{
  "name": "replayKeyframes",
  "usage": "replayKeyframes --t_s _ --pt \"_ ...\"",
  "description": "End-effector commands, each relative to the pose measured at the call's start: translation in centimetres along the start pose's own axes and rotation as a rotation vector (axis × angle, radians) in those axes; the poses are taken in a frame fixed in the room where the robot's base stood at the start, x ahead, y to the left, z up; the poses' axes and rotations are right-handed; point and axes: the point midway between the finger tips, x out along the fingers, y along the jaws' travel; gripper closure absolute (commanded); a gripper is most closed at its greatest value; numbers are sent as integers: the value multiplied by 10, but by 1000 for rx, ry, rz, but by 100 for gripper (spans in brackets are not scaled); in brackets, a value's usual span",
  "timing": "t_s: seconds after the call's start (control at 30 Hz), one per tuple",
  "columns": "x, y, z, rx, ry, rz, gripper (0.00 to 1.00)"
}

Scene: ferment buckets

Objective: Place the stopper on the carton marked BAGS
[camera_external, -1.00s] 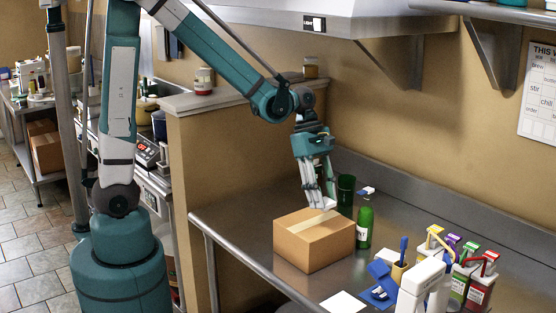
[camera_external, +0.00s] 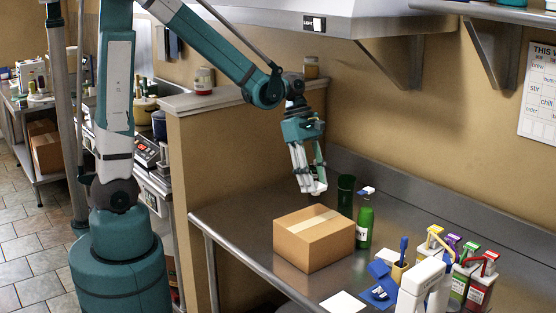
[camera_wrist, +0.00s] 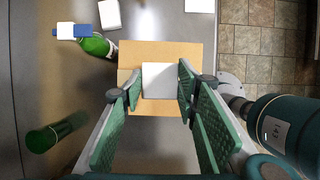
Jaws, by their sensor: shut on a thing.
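The brown carton (camera_external: 314,245) stands closed on the steel table, with pale tape across its top. No BAGS marking is readable from here. It also shows below my gripper in the wrist view (camera_wrist: 185,52). My gripper (camera_external: 314,189) is above the carton's top, clear of it. It is shut on a whitish block (camera_wrist: 160,80), seen as a square between the fingertips (camera_wrist: 160,92). I take this block to be the stopper; its lower shape is hidden.
Several coloured-top containers (camera_external: 462,275) and a blue brush (camera_external: 403,246) are at right front. The table left of the carton is clear.

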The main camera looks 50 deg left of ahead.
Motion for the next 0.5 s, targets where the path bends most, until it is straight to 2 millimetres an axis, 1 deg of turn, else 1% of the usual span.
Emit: replayKeyframes --t_s 0.4,0.5 --pt "41 0 -17 0 0 0 81" --pt "47 0 -19 0 0 0 81"
